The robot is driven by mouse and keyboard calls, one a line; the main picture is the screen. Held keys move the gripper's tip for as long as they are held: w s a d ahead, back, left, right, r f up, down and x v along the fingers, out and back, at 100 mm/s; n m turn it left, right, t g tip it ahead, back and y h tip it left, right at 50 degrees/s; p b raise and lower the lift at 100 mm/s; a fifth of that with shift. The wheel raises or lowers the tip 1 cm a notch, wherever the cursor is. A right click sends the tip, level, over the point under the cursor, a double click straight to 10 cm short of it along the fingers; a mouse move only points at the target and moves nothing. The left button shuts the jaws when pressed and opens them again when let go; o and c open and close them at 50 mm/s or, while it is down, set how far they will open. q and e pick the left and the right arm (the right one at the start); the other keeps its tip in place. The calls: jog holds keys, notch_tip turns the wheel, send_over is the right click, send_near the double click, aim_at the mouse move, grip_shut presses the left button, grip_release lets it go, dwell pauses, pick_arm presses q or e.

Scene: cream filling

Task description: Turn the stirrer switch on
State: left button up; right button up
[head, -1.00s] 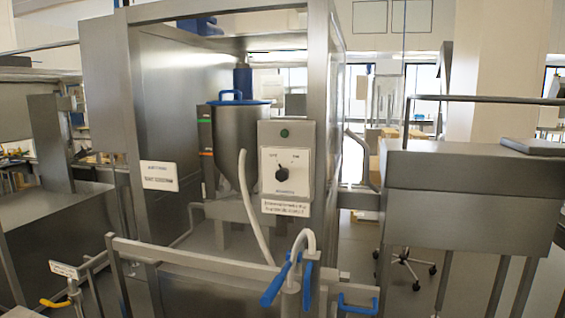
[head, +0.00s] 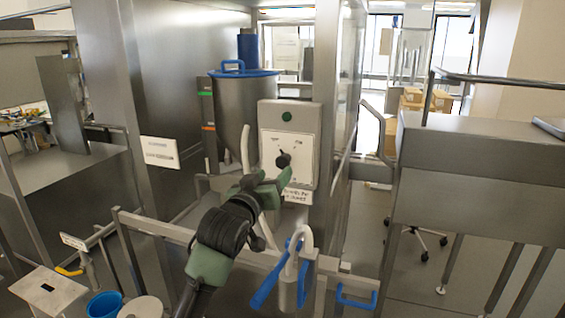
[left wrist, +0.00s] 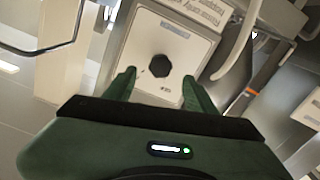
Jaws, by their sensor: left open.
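The knob's setting is too small to read. My left gripper (head: 275,179) is open and empty, just in front of the box and slightly below the knob in the head view. In the left wrist view the knob (left wrist: 159,66) shows between the two open green fingertips (left wrist: 159,76). The fingers appear apart from the knob. My right gripper is not in view.
A steel hopper (head: 244,110) with a blue lid stands behind the box. A steel rail (head: 165,228) and a pale hose with blue handles (head: 268,285) are in front, close to my left arm. A blue bucket (head: 104,305) is at lower left.

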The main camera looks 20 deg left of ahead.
aim_at(282, 163)
pick_arm(q)
jog(key=w+p, duration=0.1)
jog(key=w, duration=0.4)
jog(key=shift+w+p, duration=0.2)
jog(key=shift+p, duration=0.15)
jog(key=shift+w, duration=0.3)
jog(key=shift+s, duration=0.1)
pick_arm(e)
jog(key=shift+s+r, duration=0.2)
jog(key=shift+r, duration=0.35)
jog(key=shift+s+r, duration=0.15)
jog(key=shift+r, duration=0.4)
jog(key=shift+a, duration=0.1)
pick_arm(q)
jog(key=shift+c, duration=1)
grip_shut()
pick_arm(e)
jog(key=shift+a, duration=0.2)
